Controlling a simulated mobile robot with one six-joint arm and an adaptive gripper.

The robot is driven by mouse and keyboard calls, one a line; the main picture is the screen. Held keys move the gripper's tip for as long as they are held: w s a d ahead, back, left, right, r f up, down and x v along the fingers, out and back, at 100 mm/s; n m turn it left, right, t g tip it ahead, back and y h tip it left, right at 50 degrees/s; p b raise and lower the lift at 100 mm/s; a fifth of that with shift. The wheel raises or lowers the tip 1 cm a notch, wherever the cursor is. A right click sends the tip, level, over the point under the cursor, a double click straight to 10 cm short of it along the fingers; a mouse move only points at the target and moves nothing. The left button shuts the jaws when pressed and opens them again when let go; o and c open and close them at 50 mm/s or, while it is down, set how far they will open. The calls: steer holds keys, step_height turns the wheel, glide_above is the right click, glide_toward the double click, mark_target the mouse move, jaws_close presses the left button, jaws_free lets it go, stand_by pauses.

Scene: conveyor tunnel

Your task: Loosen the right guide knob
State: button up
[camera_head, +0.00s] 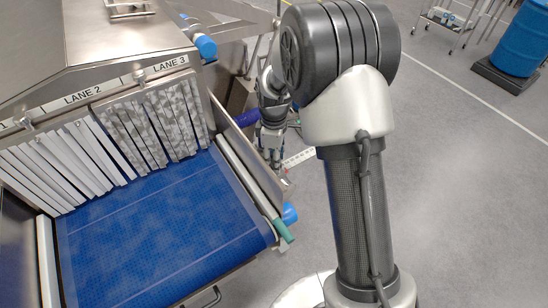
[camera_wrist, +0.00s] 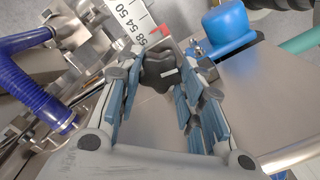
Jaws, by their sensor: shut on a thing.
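In the wrist view, a dark lobed knob (camera_wrist: 159,68) sits between the fingertips of my gripper (camera_wrist: 160,85). The blue-padded fingers close on it from both sides. In the head view, my gripper (camera_head: 272,160) reaches down at the outer right side of the conveyor, by the right guide rail (camera_head: 248,175). The knob itself is too small and covered to make out there.
A blue cap-like part (camera_wrist: 228,22) and a blue ribbed hose (camera_wrist: 35,95) lie close around the fingers. The blue belt (camera_head: 160,230) runs under strip curtains (camera_head: 150,125) at the left. Open grey floor (camera_head: 460,190) lies to the right.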

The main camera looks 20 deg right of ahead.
stand_by(0.3)
steer(key=o, duration=1.1)
steer(key=shift+c, duration=0.2)
steer(key=shift+r, duration=0.1)
step_height(320, 180, up, 12)
